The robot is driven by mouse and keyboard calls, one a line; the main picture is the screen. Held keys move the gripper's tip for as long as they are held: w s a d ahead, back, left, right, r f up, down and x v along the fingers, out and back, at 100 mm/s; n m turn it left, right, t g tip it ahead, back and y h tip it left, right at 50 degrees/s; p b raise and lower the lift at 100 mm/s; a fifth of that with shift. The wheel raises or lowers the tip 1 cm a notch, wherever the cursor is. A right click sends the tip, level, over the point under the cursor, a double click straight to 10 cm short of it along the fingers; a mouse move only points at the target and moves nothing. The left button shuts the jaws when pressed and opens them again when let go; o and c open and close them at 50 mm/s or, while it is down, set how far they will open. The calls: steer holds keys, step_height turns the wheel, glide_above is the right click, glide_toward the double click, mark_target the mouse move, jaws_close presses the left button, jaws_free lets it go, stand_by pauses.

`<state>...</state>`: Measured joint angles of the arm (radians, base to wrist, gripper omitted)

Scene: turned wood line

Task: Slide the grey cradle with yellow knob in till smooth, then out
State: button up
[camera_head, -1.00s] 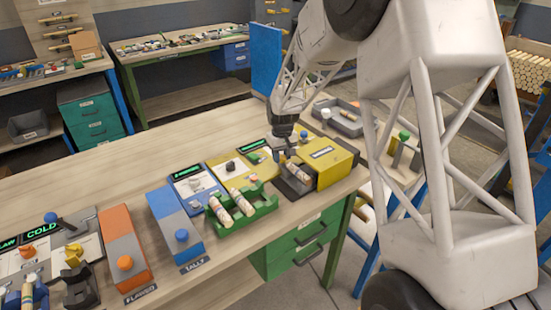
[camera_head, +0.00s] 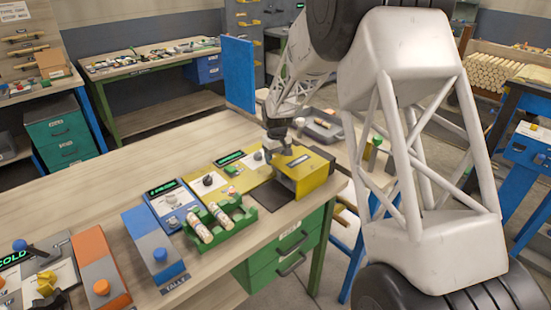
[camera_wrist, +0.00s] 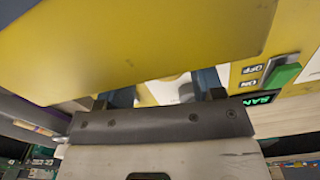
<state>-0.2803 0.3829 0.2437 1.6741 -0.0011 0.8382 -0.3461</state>
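The yellow sander housing (camera_head: 308,172) stands near the table's right end. A bare dark plate (camera_head: 268,196) lies in front of its open side. The grey cradle and its yellow knob cannot be made out; the housing hides the cradle. My gripper (camera_head: 279,148) is at the far left side of the housing, its tips partly hidden. In the wrist view the yellow housing (camera_wrist: 130,45) covers the top, and my two fingers (camera_wrist: 165,90) reach behind its lower edge, spaced apart. What lies between their tips is hidden.
A green tray (camera_head: 245,222) with two turned pieces (camera_head: 200,230) stands left of the plate. Blue and orange units (camera_head: 150,245) stand further left. A green ON/OFF switch (camera_wrist: 284,75) is beside the housing in the wrist view. The table behind the units is clear.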

steer(key=shift+s+a+r, duration=0.1)
steer(key=shift+r, duration=3.8)
steer(key=shift+s+d+r, duration=0.15)
steer(key=shift+d+r, duration=0.05)
steer(key=s+d+r+m, duration=0.1)
steer(key=s+d+r, duration=0.4)
steer(key=s, duration=0.3)
steer(key=s+d+r+m+t, duration=0.1)
steer(key=s+d+r, duration=0.4)
steer(key=s, duration=0.2)
steer(key=s+d+r+m, duration=0.2)
steer(key=s+d+r, duration=0.3)
steer(key=s, duration=0.3)
steer(key=s+d+m, duration=0.1)
steer(key=s+d, duration=0.2)
steer(key=s, duration=0.7)
steer(key=s+d+f+m+t, duration=0.1)
steer(key=s+d, duration=0.2)
steer(key=s, duration=0.7)
steer(key=s+d+m, duration=0.1)
steer(key=s+d, duration=0.2)
steer(key=s, duration=0.7)
steer(key=shift+f+t, duration=0.3)
steer(key=shift+f, duration=0.1)
